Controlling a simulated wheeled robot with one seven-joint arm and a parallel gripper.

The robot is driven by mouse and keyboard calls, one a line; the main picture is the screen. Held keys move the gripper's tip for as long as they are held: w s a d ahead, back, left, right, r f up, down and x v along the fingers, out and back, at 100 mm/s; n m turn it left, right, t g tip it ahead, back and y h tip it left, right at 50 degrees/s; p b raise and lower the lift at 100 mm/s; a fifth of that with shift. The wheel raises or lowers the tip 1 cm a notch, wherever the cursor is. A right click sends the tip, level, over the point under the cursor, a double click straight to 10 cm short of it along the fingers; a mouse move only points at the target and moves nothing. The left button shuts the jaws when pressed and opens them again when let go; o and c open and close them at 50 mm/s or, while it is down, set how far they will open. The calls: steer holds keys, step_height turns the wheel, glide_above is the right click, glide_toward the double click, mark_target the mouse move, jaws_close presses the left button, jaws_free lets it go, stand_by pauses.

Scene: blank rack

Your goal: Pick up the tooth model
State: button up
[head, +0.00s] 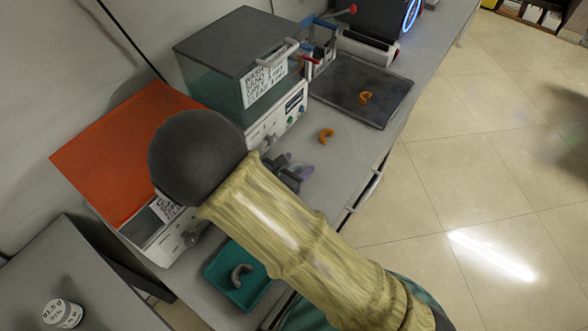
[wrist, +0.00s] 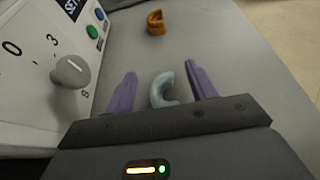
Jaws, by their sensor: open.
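Several arch-shaped tooth models are in view. A pale grey-blue tooth model (wrist: 163,89) lies on the counter in the wrist view, between the two purple fingers of my gripper (wrist: 160,72), with gaps on both sides. My gripper (head: 293,168) is open and low over the counter in the head view, where that pale model is hard to make out. An orange tooth model (head: 326,135) lies just beyond, also in the wrist view (wrist: 155,22). Another orange one (head: 365,97) lies on a dark mat. A grey one (head: 241,273) lies in a teal tray.
A machine with a clear green box (head: 220,85) stands left of my gripper; its knob (wrist: 71,71) is close to the left finger in the wrist view. The dark mat (head: 390,88) is farther back. The teal tray (head: 217,270) is nearer. Open counter lies right of the gripper.

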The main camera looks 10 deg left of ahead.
steer(key=shift+w+d, duration=0.1)
steer(key=shift+w, duration=0.1)
steer(key=shift+c, duration=0.5)
steer(key=c, duration=0.9)
steer(key=shift+c, duration=0.2)
